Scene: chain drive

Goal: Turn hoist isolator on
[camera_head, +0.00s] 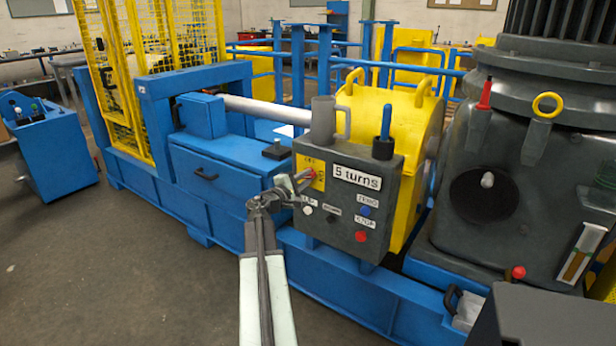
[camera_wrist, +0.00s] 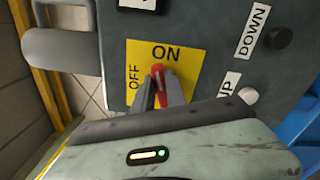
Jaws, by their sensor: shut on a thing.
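The red isolator handle (camera_wrist: 158,86) sits on a yellow plate (camera_wrist: 188,62) marked ON and OFF. In the wrist view its visible end lies just below the word ON, and OFF is to its left. My gripper (camera_wrist: 160,92) is shut on the handle, one finger on each side. In the head view my gripper (camera_head: 304,181) reaches the yellow plate (camera_head: 309,164) at the upper left of the dark control box (camera_head: 336,240). The fingers cover part of the handle there.
The box also carries UP and DOWN buttons (camera_wrist: 249,95), a "5 turns" sign (camera_head: 357,178), a blue button (camera_head: 365,210) and a red button (camera_head: 361,236). Open floor lies at the lower left.

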